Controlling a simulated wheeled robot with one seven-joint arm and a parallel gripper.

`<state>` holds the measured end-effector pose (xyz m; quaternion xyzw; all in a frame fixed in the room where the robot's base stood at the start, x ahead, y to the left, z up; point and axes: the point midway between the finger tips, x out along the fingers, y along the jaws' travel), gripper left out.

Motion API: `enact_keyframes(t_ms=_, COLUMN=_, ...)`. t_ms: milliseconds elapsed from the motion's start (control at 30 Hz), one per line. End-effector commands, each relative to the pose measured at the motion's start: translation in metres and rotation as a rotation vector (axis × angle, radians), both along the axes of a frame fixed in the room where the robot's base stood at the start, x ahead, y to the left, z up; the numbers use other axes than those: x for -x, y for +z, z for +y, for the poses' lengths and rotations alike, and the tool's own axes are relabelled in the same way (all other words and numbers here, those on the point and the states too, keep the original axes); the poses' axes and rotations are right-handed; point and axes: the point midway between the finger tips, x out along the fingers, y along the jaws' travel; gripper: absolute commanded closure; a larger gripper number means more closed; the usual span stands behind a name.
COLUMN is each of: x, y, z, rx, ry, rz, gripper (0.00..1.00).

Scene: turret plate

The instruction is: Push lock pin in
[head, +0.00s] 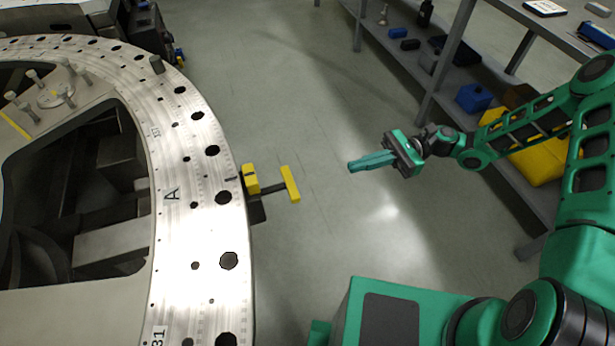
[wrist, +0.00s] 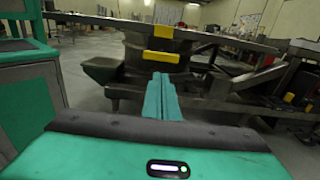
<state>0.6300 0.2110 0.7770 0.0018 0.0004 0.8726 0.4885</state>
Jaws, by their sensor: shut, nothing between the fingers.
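The lock pin (head: 290,184) has a yellow cross-bar handle on a dark shaft. It sticks out to the right from a yellow block (head: 251,178) on the outer rim of the turret plate (head: 171,190). In the wrist view the yellow handle (wrist: 157,58) lies just beyond my fingertips, with the yellow block (wrist: 163,31) above it. My gripper (head: 352,166) is green, shut and empty. It is to the right of the handle, apart from it, with its fingers pointing left toward it. The fingers also show in the wrist view (wrist: 161,80).
A grey shelf (head: 450,110) with blue and black items and a yellow bin (head: 540,150) stands at the right, behind my arm. Grey floor (head: 330,240) lies open between the plate and the shelf. Dark machinery (wrist: 250,80) sits under the plate.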

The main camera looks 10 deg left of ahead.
Motion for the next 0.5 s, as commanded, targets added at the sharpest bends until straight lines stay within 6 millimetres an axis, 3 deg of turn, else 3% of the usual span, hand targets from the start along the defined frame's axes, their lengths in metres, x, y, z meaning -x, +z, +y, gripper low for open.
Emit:
enact_keyframes(t_ms=333, x=0.001, y=0.0, z=0.002, rx=0.0, ry=0.001, rz=-0.001, gripper=1.0)
enact_keyframes(t_ms=500, x=0.01, y=0.0, z=0.015, rx=0.0, ry=0.004, rz=-0.001, gripper=1.0)
